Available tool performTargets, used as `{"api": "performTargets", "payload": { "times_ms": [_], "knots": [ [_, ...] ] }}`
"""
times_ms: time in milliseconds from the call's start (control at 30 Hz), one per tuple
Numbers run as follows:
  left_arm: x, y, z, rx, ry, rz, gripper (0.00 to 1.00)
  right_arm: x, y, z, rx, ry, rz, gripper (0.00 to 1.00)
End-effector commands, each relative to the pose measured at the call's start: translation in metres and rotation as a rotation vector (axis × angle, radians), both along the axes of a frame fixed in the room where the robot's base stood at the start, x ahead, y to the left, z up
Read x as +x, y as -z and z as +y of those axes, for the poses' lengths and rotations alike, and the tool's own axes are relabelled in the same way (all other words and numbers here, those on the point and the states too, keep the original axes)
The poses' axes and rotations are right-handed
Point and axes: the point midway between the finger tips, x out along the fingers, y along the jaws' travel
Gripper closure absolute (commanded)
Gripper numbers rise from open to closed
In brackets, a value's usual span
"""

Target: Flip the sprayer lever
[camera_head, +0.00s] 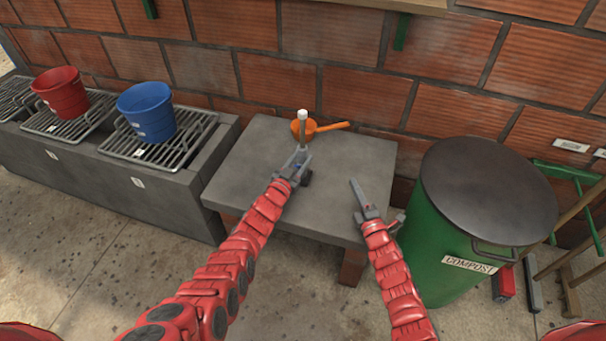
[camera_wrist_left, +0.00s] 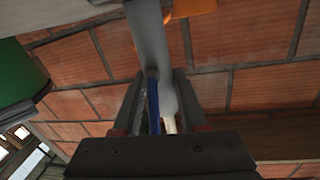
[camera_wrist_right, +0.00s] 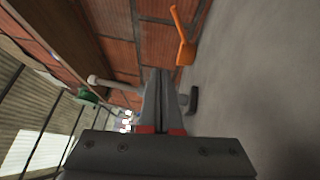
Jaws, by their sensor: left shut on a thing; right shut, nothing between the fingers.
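The sprayer, a grey tube with a whitish tip (camera_head: 303,117), stands roughly upright over the grey table in the head view. My left gripper (camera_head: 299,160) is shut on the sprayer. In the left wrist view the grey tube (camera_wrist_left: 149,38) rises past the fingers, with a narrow blue part (camera_wrist_left: 153,105) between them. In the right wrist view the sprayer's pale tube end (camera_wrist_right: 100,81) shows left of my fingers and a dark hooked part (camera_wrist_right: 193,100) right of them. My right gripper (camera_head: 353,182) is shut and empty, to the right of the sprayer. The lever cannot be clearly picked out.
An orange scoop (camera_head: 310,129) lies at the back of the grey table (camera_head: 240,180). A green compost bin (camera_head: 440,240) stands close right of my right gripper. Red (camera_head: 61,93) and blue (camera_head: 147,111) buckets sit on grates at the left. The table's left part is clear.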

Motion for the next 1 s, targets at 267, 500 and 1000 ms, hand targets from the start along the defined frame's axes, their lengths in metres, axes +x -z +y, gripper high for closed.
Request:
{"api": "performTargets", "payload": {
  "times_ms": [267, 500, 1000],
  "knots": [
    [0.0, 0.001, 0.001, 0.002, -0.001, 0.001, 1.0, -0.075, -0.003, 0.063, -0.139, -0.313, -0.157, 1.0],
    [0.0, 0.001, 0.001, 0.002, -0.001, 0.001, 1.0, -0.069, -0.008, 0.082, -0.149, -0.352, -0.177, 1.0],
    [0.0, 0.001, 0.001, 0.002, -0.001, 0.002, 1.0, 0.008, -0.03, 0.142, -0.147, -0.347, -0.174, 1.0]
  ]
}}
